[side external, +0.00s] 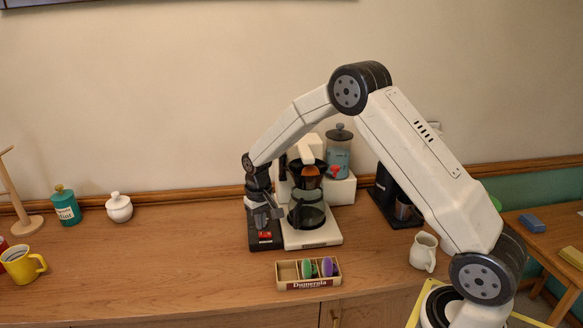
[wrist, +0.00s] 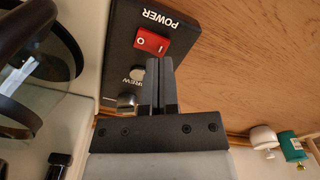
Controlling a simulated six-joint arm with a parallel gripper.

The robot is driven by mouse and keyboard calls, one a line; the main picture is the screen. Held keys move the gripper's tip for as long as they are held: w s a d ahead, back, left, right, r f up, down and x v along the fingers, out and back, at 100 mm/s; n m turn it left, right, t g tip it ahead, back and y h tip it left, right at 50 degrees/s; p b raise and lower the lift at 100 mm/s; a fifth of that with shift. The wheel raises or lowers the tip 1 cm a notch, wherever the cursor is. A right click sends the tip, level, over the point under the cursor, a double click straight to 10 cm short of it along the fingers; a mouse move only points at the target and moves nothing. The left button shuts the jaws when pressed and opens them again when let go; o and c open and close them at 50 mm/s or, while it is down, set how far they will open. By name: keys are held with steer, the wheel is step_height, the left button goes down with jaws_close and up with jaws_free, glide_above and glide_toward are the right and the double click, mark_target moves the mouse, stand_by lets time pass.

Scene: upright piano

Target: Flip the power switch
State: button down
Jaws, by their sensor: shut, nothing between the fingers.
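The red power switch (wrist: 151,41) is a rocker marked O and I on a black panel (wrist: 122,19) labelled POWER. In the side external view the switch (side external: 265,235) shows at the front of the black base (side external: 264,243) of the coffee maker (side external: 313,238). My gripper (wrist: 158,62) is shut and empty. In the wrist view its fingertips show just below the switch, beside a round BREW button (wrist: 137,74). In the side external view my gripper (side external: 266,222) is above the panel. I cannot tell whether the fingers touch the switch.
A glass carafe (side external: 306,214) stands in the coffee maker, right of the panel. A wooden box (side external: 308,284) with coloured capsules is in front. A white creamer (side external: 423,251) stands to the right. The counter left of the panel is clear up to a white sugar pot (side external: 119,208).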

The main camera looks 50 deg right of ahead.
mark_target(262, 235)
steer(key=shift+f, duration=1.2)
stand_by(1.1)
steer(key=shift+r, duration=3.5)
steer(key=shift+s+a+r, duration=0.25)
steer(key=shift+s, duration=0.1)
steer(key=s+a+r+n+t, duration=0.1)
steer(key=s+a, duration=0.2)
steer(key=s, duration=0.7)
steer(key=s+a+n+t, duration=0.1)
steer(key=s+a, duration=0.3)
steer(key=s, duration=0.7)
steer(key=shift+s+a+r+n+t, duration=0.2)
steer(key=shift+s+r+n+t, duration=0.1)
steer(key=shift+r+n, duration=0.15)
